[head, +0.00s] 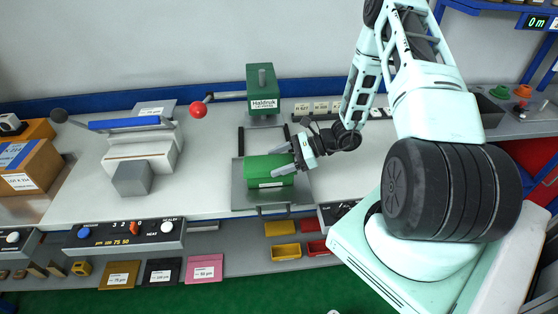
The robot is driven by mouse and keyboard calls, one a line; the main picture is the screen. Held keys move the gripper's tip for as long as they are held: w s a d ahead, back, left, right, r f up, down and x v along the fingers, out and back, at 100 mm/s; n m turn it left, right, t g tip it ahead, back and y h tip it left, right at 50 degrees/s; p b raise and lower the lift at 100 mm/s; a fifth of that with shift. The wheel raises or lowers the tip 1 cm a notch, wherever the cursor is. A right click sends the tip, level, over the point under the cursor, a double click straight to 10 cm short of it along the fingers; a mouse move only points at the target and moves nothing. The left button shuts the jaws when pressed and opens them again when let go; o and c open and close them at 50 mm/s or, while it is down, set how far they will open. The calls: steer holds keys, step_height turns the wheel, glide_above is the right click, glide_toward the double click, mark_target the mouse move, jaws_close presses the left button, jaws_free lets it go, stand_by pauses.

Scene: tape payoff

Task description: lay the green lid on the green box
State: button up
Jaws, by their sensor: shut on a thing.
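A green box (277,184) with a white label on its front is at the grey metal plate, in the middle of the head view. The green lid (262,164) appears as the smooth upper green surface over it. The seam between lid and box is too small to make out, so I cannot tell whether they touch. My gripper (286,165) reaches in from the right, with its grey fingers at the far and near sides of the green piece. It is shut on the lid. The gripper covers the right end of the green piece.
A green hand press (264,103) with a red-ball lever (198,110) stands behind. A grey sealer (140,157) is at left, with its control panel (125,234) in front. Yellow and red bins (285,252) sit below the bench edge. White bench top is clear between sealer and plate.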

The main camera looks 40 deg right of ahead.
steer(key=shift+f+b, duration=0.8)
steer(key=shift+f, duration=0.1)
stand_by(0.5)
steer(key=o, duration=1)
steer(key=shift+o, duration=0.2)
steer(key=b+v, duration=0.4)
steer(key=v, duration=1.3)
steer(key=shift+s, duration=0.2)
steer(key=shift+d+r, duration=0.1)
